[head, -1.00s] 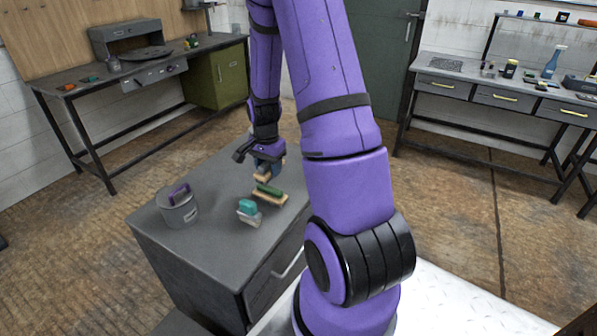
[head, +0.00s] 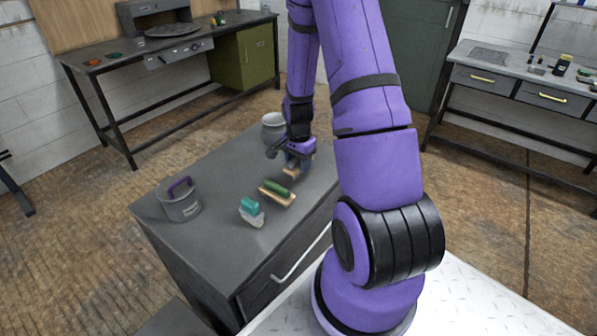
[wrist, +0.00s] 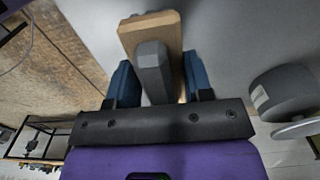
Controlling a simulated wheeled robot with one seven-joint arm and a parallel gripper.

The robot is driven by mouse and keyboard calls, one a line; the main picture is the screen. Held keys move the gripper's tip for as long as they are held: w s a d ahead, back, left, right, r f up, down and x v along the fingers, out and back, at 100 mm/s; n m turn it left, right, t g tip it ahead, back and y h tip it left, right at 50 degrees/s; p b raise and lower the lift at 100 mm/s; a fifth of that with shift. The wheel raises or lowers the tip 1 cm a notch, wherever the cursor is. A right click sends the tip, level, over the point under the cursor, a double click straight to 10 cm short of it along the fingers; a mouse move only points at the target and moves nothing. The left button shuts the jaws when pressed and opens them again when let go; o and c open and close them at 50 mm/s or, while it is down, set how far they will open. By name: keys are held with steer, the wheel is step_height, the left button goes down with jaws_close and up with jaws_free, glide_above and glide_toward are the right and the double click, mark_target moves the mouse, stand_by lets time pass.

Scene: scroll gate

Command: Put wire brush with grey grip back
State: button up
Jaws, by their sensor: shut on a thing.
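My gripper (head: 295,166) is over the far part of the grey cabinet top (head: 225,185). In the wrist view its two blue fingers (wrist: 160,82) are shut on the wire brush with grey grip (wrist: 152,68), one on each side of the grip. The brush's tan wooden block (wrist: 150,30) extends beyond the fingers; in the head view the block shows just under the gripper. Its bristles are hidden, and I cannot tell whether it touches the top.
A green-grip brush (head: 277,189) and a teal-grip brush (head: 251,211) lie nearer on the top. A grey pot with a purple-handled thing (head: 180,200) stands at left. Another grey pot (head: 273,127) stands behind the gripper and shows in the wrist view (wrist: 287,92).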

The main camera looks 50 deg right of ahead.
steer(key=shift+f, duration=1.95)
steer(key=shift+c, duration=0.3)
steer(key=o, duration=0.9)
steer(key=shift+r, duration=0.1)
